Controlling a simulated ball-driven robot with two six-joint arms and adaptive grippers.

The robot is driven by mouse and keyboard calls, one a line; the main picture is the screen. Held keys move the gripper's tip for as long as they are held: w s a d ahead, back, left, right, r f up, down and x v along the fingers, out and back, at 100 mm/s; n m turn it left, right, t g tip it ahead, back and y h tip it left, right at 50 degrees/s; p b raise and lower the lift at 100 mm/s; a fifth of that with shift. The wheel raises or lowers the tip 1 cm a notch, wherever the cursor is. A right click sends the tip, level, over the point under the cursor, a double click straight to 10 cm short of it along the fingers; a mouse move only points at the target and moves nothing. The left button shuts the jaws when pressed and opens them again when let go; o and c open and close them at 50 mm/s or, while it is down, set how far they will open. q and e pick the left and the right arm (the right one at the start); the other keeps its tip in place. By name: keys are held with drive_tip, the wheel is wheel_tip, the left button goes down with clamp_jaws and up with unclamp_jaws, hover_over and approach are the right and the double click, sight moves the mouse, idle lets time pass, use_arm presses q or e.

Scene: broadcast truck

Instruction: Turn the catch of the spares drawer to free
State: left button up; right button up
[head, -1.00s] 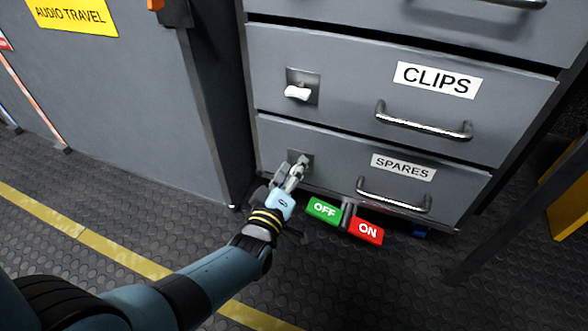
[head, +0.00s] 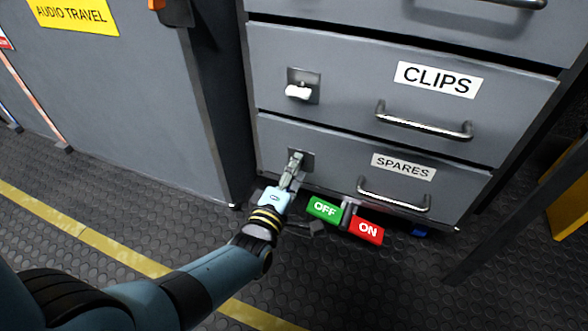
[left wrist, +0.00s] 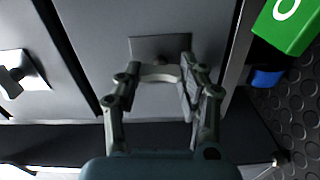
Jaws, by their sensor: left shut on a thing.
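The spares drawer (head: 330,165) is closed, with its label and bar handle to the right. Its catch has a square dark plate, which shows in the left wrist view (left wrist: 160,47). My left gripper (head: 294,168) reaches up to this plate from below. In the left wrist view its two fingers (left wrist: 161,80) stand on either side of the pale catch (left wrist: 160,72) and are shut on it. In the head view the fingers mostly hide the catch. My right gripper is not in view.
Above is the clips drawer (head: 340,75) with its own white catch (head: 298,92). A grey cabinet (head: 130,100) stands at left.

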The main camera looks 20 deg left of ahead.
use_arm(q)
drive_tip(key=shift+a, duration=0.1)
drive_tip(key=o, duration=1.2)
drive_tip(key=shift+c, duration=0.2)
